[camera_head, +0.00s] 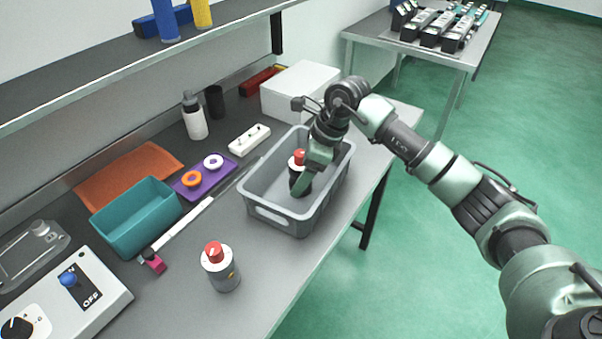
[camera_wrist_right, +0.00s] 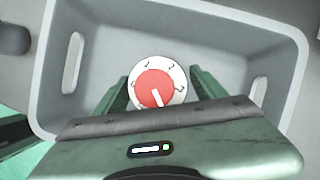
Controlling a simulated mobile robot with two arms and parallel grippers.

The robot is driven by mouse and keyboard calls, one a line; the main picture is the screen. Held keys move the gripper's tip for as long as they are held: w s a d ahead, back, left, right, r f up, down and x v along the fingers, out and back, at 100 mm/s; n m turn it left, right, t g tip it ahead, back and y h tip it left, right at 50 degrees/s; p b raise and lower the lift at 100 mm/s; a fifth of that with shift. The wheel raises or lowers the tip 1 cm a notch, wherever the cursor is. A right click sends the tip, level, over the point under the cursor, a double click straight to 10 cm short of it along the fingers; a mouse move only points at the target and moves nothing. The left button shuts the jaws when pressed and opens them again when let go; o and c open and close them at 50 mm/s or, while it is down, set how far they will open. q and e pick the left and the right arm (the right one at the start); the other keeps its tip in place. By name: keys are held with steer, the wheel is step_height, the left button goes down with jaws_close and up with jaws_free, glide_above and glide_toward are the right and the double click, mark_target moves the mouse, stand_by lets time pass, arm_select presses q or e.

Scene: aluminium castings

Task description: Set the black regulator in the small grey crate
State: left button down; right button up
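The black regulator (camera_head: 306,186), with a red knob and white dial, is upright inside the small grey crate (camera_head: 275,214). Its red knob (camera_wrist_right: 154,88) shows from above in the right wrist view, within the walls of the crate (camera_wrist_right: 222,28). My right gripper (camera_head: 301,180) reaches down into the crate. Its two green fingers (camera_wrist_right: 162,92) lie close against both sides of the regulator and look shut on it. The fingers and crate wall hide part of the regulator, and I cannot tell whether its base touches the crate floor. My left gripper is in neither view.
A grey regulator with a red knob (camera_head: 222,274) stands near the table's front edge. A teal bin (camera_head: 137,222), a purple tray with rings (camera_head: 205,178), a white power strip (camera_head: 249,140) and a white box (camera_head: 300,88) surround the crate. A shelf (camera_head: 120,65) overhangs the back.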

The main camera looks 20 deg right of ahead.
steer(key=shift+r, duration=0.15)
steer(key=b+v, duration=0.1)
steer(key=v, duration=1.1)
